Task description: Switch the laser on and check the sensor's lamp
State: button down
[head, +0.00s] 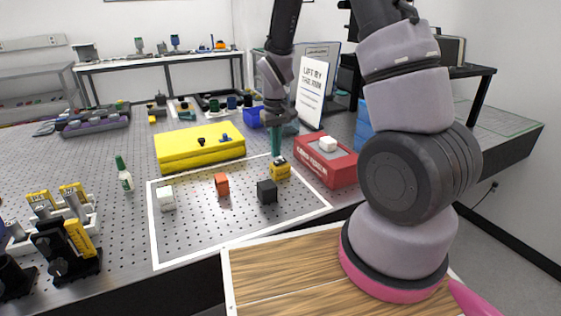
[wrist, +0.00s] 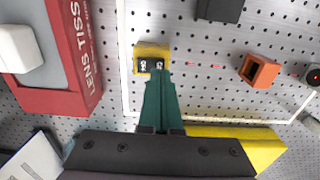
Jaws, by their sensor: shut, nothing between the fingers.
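A yellow block with a black face, apparently the laser (head: 280,168), stands inside the white outline; it shows in the wrist view (wrist: 139,52) with two small white-marked spots on the black face. My gripper (head: 276,152) is shut and empty, its green fingertips (wrist: 159,73) at the edge of that face; I cannot tell whether they touch it. Short red streaks (wrist: 204,65) run from the block towards an orange block (wrist: 260,70). At the wrist view's right edge a dark round part (wrist: 315,75) has a red spot, possibly the sensor's lamp; it is partly cut off.
A black block (head: 267,191), the orange block (head: 221,184) and a white block (head: 166,198) stand inside the outline. A red lens tissue box (head: 330,165) is close on the right.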

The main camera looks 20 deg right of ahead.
jog(key=shift+r, duration=2.5)
jog(key=shift+r, duration=0.1)
notch_tip(320, 180, up, 8)
jog(key=m+t, duration=0.1)
send_over(276, 162)
jog(key=s+d, duration=0.2)
jog(key=s+d+r+m+t+y, duration=0.1)
jog(key=s+d+r+m+t, duration=0.1)
jog(key=s+r, duration=0.6)
jog(key=s+d+r+m+t+y, duration=0.1)
jog(key=s+r+m+t, duration=0.2)
jog(key=s+r, duration=0.5)
notch_tip(276, 162, up, 2)
jog(key=shift+s+d+t, duration=0.15)
jog(key=shift+d+t, duration=0.25)
jog(key=shift+t, duration=0.2)
